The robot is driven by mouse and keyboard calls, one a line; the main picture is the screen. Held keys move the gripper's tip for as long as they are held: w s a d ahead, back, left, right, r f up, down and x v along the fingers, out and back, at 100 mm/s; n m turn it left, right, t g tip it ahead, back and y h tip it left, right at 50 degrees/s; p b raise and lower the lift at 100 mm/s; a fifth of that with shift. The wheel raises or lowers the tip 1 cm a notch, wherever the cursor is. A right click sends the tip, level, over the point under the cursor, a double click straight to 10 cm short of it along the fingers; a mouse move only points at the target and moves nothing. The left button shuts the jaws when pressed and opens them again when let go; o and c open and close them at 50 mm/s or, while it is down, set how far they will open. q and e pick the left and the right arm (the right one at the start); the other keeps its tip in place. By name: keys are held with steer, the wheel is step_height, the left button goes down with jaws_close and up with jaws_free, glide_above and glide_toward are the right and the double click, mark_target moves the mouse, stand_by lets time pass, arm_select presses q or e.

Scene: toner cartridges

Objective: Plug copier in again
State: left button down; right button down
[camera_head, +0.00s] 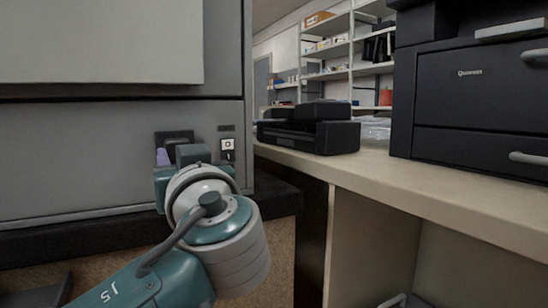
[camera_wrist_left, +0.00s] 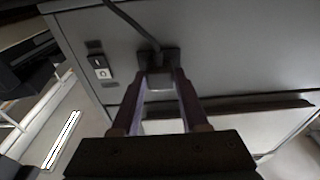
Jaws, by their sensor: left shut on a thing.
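The grey copier (camera_head: 70,160) stands at the left in the head view, and its panel (camera_wrist_left: 225,50) fills much of the left wrist view. A dark power socket (camera_head: 175,137) is set in the panel, beside a white switch (camera_head: 227,144). In the left wrist view my left gripper (camera_wrist_left: 160,78) has its fingers closed on the plug (camera_wrist_left: 158,82) right at the socket. A black cord (camera_wrist_left: 132,22) runs up from there. I cannot tell how deep the plug sits. In the head view my wrist mostly hides the gripper and plug. My right gripper is not in view.
A pale counter (camera_head: 400,178) to the right carries a small black printer (camera_head: 310,128) and a large dark printer (camera_head: 480,105). Shelves (camera_head: 340,50) stand behind. A dark ledge (camera_head: 275,200) runs along the copier's foot, below my arm.

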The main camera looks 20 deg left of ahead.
arm_select(q)
steer(key=shift+w+a, duration=0.1)
steer(key=shift+c, duration=1.7)
jaws_free()
steer(key=v, duration=1)
steer(key=shift+p, duration=0.4)
